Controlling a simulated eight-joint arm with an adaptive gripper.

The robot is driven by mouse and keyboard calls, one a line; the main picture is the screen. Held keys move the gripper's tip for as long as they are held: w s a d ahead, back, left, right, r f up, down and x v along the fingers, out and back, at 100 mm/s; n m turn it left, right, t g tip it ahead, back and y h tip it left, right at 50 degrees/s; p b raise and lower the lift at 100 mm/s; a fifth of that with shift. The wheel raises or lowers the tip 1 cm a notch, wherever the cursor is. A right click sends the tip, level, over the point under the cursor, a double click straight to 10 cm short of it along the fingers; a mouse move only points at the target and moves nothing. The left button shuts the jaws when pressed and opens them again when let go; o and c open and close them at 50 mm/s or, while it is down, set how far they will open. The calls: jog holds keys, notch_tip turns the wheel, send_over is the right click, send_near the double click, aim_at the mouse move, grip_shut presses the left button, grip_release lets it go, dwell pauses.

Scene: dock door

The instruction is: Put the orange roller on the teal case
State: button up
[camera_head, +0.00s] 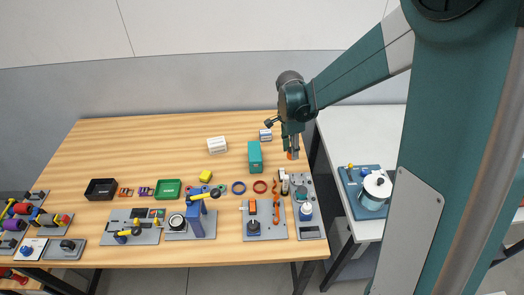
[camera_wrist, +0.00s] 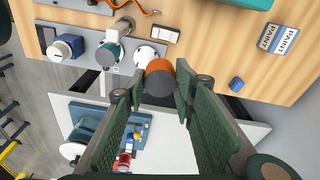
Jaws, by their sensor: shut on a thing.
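The teal case (camera_head: 255,159) stands on the wooden table toward its right back; part of it also shows at the top edge of the wrist view (camera_wrist: 236,3). My gripper (camera_head: 293,151) is to the right of the case, near the table's right edge. In the wrist view its two fingers (camera_wrist: 157,84) are closed on the sides of the orange roller (camera_wrist: 159,68), whose dark grey end faces the camera. Only a little orange of the roller (camera_head: 290,155) shows between the fingers in the head view. The roller is apart from the case.
A small paint box (camera_head: 265,135) stands behind the case and a white box (camera_head: 217,144) to its left. A yellow block (camera_head: 204,176) lies nearby. A grey fixture plate (camera_head: 311,230) is in front of my gripper. A white side table (camera_head: 345,135) stands right, across a gap.

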jog(key=w+a+r+p, duration=0.1)
jog(key=w+a+r, duration=0.1)
jog(key=w+a, duration=0.2)
jog(key=w+a+r+p, duration=0.1)
jog(key=w+a+r, duration=0.2)
jog(key=a, duration=0.8)
jog(key=shift+w+r, duration=0.35)
jog(key=shift+w, duration=0.75)
jog(key=shift+f, duration=0.15)
send_over(256, 150)
jog(key=shift+a+f, duration=0.2)
jog(key=shift+f, duration=1.3)
jog(key=shift+a+f, duration=0.15)
jog(key=shift+f, duration=1.35)
jog(key=shift+f, duration=1.85)
jog(key=shift+f, duration=0.2)
jog(key=o, duration=1)
jog(key=shift+c, duration=0.2)
